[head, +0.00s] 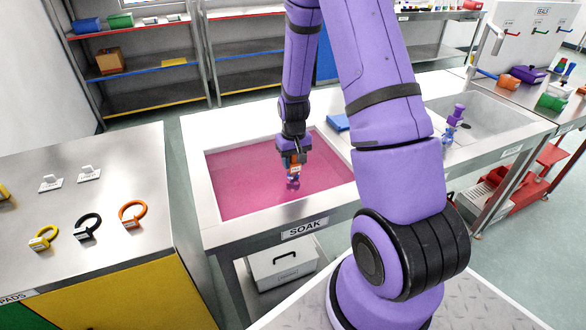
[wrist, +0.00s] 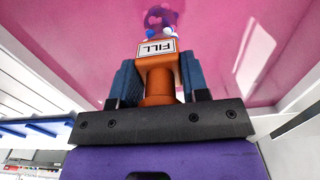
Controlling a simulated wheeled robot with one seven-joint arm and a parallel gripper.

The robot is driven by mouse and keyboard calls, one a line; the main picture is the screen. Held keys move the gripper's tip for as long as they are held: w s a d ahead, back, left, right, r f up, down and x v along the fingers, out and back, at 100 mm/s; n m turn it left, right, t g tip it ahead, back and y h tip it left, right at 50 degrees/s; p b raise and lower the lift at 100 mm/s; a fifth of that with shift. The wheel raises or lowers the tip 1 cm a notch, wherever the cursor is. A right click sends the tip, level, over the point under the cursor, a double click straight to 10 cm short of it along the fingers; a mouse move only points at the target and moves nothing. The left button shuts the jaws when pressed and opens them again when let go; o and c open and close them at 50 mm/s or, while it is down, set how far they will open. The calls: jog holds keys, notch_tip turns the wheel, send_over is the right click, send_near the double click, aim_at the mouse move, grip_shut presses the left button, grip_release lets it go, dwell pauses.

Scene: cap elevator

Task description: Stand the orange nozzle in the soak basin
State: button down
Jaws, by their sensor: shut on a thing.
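The soak basin (head: 235,195) is a sunken rectangle of pink liquid in a white counter marked SOAK. My gripper (head: 293,153) points down over the basin, right of its middle. It is shut on the orange nozzle (head: 291,163), which hangs roughly upright. In the wrist view the orange nozzle (wrist: 158,85) sits between the two blue finger pads of my gripper (wrist: 158,75), with a white FILL label on it.
Yellow, black and orange rings (head: 132,215) lie on the left table. My arm hides part of the counter.

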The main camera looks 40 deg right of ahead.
aim_at(294, 168)
jog(key=shift+f, duration=1.6)
jog(key=shift+f, duration=0.1)
jog(key=c, duration=0.6)
grip_release()
jog(key=shift+f, duration=0.1)
